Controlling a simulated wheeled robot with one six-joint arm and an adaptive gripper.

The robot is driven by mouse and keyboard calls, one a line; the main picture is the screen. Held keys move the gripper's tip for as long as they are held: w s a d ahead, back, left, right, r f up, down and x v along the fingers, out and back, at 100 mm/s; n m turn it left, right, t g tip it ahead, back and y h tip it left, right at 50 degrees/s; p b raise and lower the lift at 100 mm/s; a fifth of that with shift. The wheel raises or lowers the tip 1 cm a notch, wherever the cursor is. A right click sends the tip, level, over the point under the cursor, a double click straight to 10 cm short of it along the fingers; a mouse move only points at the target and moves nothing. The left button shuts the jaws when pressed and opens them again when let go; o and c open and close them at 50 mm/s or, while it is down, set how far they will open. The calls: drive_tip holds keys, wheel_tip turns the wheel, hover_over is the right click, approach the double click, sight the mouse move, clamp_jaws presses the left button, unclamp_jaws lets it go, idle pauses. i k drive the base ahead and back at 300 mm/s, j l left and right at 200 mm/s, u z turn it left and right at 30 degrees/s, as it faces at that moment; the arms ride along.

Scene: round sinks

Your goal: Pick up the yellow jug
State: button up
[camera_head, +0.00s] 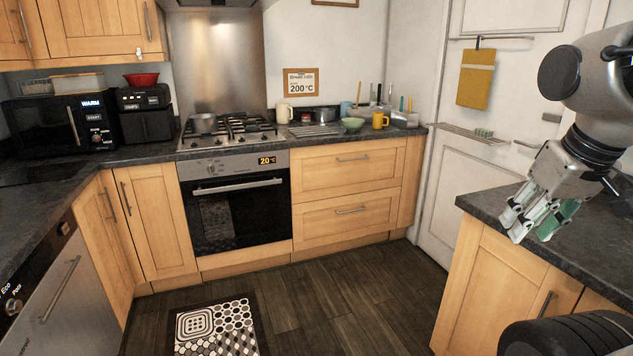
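A yellow jug (380,120) with a handle, looking like a mug, stands upright at the right end of the far counter, beside a pale green bowl (352,124). My gripper (530,222) is at the right of the picture, pointing down near the corner of the near right counter. It is far from the jug and not touching it. Its fingers look spread apart, with green surfaces on them, and I see no object held between them.
The near right counter (590,230) lies beside my gripper. The wooden floor (335,300) is clear except for a patterned mat (216,330).

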sight(378, 120)
drive_tip(key=i, duration=2.45)
drive_tip(key=i+j, duration=0.1)
drive_tip(key=i, duration=0.65)
drive_tip(key=i+z, duration=0.1)
drive_tip(key=i, duration=0.6)
drive_tip(key=i+j, duration=0.25)
